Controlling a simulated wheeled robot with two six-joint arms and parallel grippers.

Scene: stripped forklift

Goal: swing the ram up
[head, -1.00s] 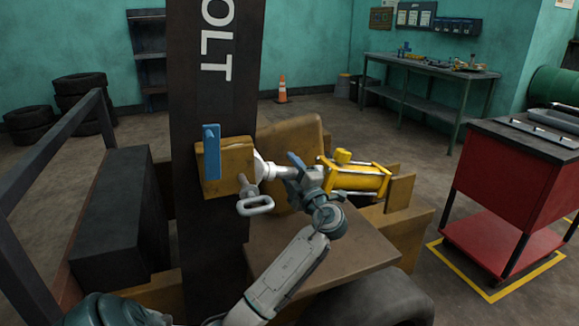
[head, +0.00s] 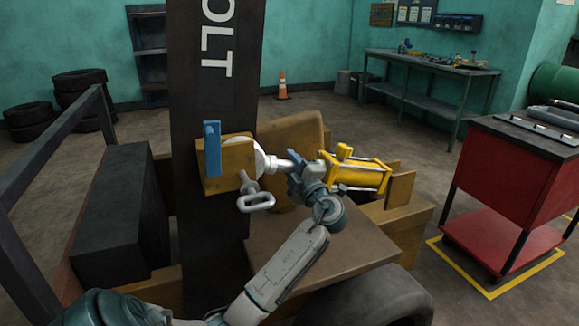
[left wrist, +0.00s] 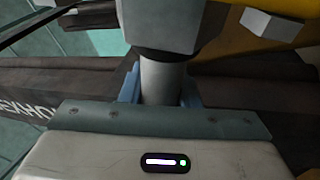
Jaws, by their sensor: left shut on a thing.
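The ram has a yellow cylinder body (head: 358,173) and a pale metal rod (head: 280,163). It lies across the front of the truck, its rod end at a white round piece (head: 252,150) beside the brown block on the mast. My left gripper (head: 298,172) is shut around the rod, next to the yellow body. The left wrist view shows the rod (left wrist: 161,82) between blue fingers, below a dark collar (left wrist: 163,22). A pin with a loop handle (head: 256,202) hangs beneath the white piece. My right gripper is not in view.
The dark mast (head: 212,90) stands upright left of the ram. A blue piece (head: 212,148) is on the block's front. Brown plates (head: 320,245) lie below. A red cart (head: 505,185) and a workbench (head: 430,68) stand to the right.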

